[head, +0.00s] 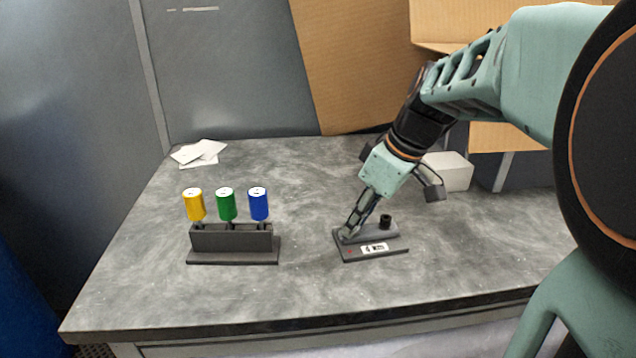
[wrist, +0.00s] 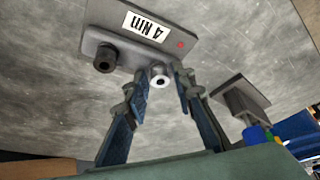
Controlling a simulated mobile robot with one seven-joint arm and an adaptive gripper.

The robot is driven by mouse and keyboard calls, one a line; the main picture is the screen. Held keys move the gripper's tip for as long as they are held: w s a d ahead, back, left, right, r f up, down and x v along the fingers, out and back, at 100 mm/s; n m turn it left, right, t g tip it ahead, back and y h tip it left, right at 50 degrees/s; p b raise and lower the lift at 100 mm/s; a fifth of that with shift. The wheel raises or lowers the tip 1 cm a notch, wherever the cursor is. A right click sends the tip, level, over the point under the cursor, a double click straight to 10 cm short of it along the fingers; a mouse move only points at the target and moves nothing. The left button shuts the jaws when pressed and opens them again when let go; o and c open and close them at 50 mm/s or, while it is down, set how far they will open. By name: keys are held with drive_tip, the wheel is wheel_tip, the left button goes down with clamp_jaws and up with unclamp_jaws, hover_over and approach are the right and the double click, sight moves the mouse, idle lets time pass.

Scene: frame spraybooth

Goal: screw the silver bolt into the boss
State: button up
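The silver bolt (wrist: 159,80) shows in the wrist view as a pale round head with a dark recess, at the dark grey plate (wrist: 190,40). My gripper (wrist: 160,71) is open, with one fingertip on each side of the bolt head and a small gap showing. In the head view my gripper (head: 350,234) reaches down to the left end of the plate (head: 370,258) and mostly hides the bolt. A black round post (head: 385,221) stands on the plate to its right; it also shows in the wrist view (wrist: 104,60). The boss under the bolt is hidden.
The plate bears a white "4 Nm" label (head: 374,248) and a red dot. To its left, a dark rack (head: 232,243) holds yellow (head: 194,205), green (head: 226,205) and blue (head: 259,205) cylinders. Papers (head: 198,152) and a white box (head: 450,172) lie farther back. The front table is clear.

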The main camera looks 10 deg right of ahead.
drive_tip(key=shift+n, duration=0.3)
drive_tip(key=shift+w+d+f+n+g+y+b, duration=0.1)
drive_tip(key=shift+n+g+y+b, duration=0.25)
drive_tip(key=shift+n+b, duration=0.35)
drive_tip(key=shift+n+g+y, duration=0.25)
drive_tip(key=shift+n+g, duration=0.2)
drive_tip(key=shift+n, duration=1.05)
drive_tip(key=shift+c, duration=0.7)
clamp_jaws()
drive_tip(key=shift+m+t+h+b, duration=0.3)
drive_tip(key=shift+m+t+h, duration=0.3)
drive_tip(key=shift+m, duration=1.7)
drive_tip(key=shift+s+m+t, duration=0.2)
drive_tip(key=shift+m+t, duration=0.1)
drive_tip(key=shift+m, duration=0.3)
drive_tip(key=shift+a+m+t+h+p, duration=0.2)
drive_tip(key=shift+m+t+h+p, duration=0.3)
drive_tip(key=shift+m, duration=1.2)
